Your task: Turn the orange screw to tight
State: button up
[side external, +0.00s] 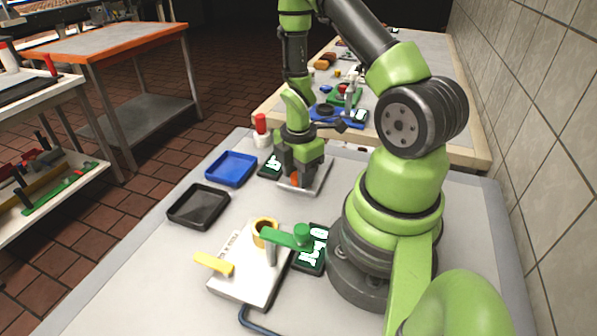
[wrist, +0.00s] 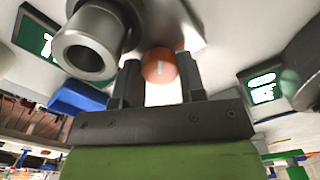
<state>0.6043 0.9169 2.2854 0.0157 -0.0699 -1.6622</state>
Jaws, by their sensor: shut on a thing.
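The orange screw (wrist: 160,66) has a round head with a pale slot mark and sits between my fingers in the wrist view. In the side external view only a small part of the orange screw (side external: 295,181) shows below my gripper. My gripper (side external: 299,176) points down over a pale plate (side external: 322,180) and is shut on the screw. In the wrist view the two dark fingers of my gripper (wrist: 160,82) flank the head on both sides. The screw's shaft and how deep it sits are hidden.
A metal cylinder (wrist: 88,50) stands close to my left finger. A dark display (side external: 271,166) is beside the plate.

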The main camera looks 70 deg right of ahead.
jog(key=shift+m, duration=1.2)
jog(key=o, duration=0.9)
notch_tip(320, 180, up, 10)
dwell(0.4)
